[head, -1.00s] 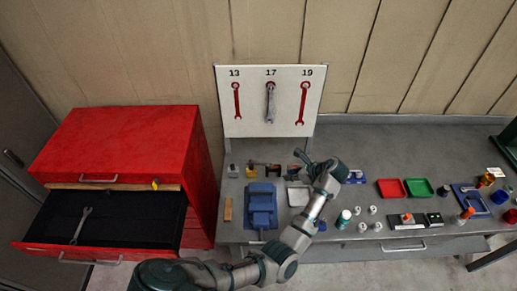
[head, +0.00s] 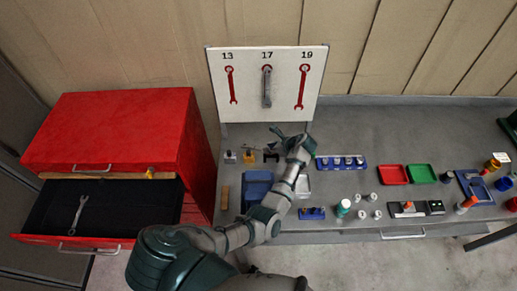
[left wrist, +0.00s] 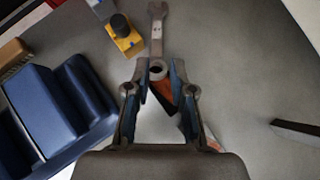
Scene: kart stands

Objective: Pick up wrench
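In the left wrist view a grey wrench (left wrist: 157,38) points away from my left gripper (left wrist: 161,68), its ring end close to the fingertips. The fingers are open on either side of that end; I cannot tell whether they touch it. In the head view the left gripper (head: 284,136) is over the back of the workbench, below the pegboard. A grey wrench (head: 267,88) hangs under the number 17 on the white board (head: 284,100). Another wrench (head: 78,213) lies in the open drawer (head: 110,205). My right gripper is not in view.
A red cabinet (head: 120,130) stands left of the workbench (head: 380,135). A blue fixture (left wrist: 55,105) and a yellow block (left wrist: 124,38) are near the left gripper. Red (head: 392,174) and green (head: 420,173) trays and several small parts lie to the right.

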